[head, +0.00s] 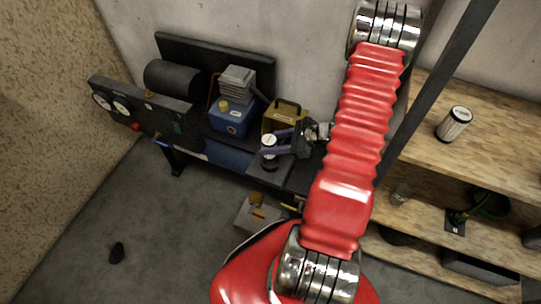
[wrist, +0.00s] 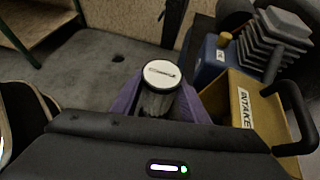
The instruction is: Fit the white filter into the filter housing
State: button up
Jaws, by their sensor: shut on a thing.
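My gripper (head: 277,145) has purple fingers and is shut on the white filter (head: 268,140), one finger on each side. In the wrist view, the filter (wrist: 161,75) has a round white cap with dark lettering and a greyish ribbed body between the fingers. The filter looks about upright. A short dark round part (head: 269,161), possibly the filter housing, shows directly below it at the front of the bench. I cannot tell whether the filter is above this part or seated in it. The filter's lower end is hidden in the wrist view.
A gauge panel (head: 125,108) is at the left. Floor in front is mostly clear.

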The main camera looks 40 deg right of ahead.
jog(key=shift+f, duration=1.2)
jog(key=shift+f, duration=2.05)
jog(key=o, duration=1.1)
jog(key=shift+v, duration=3.75)
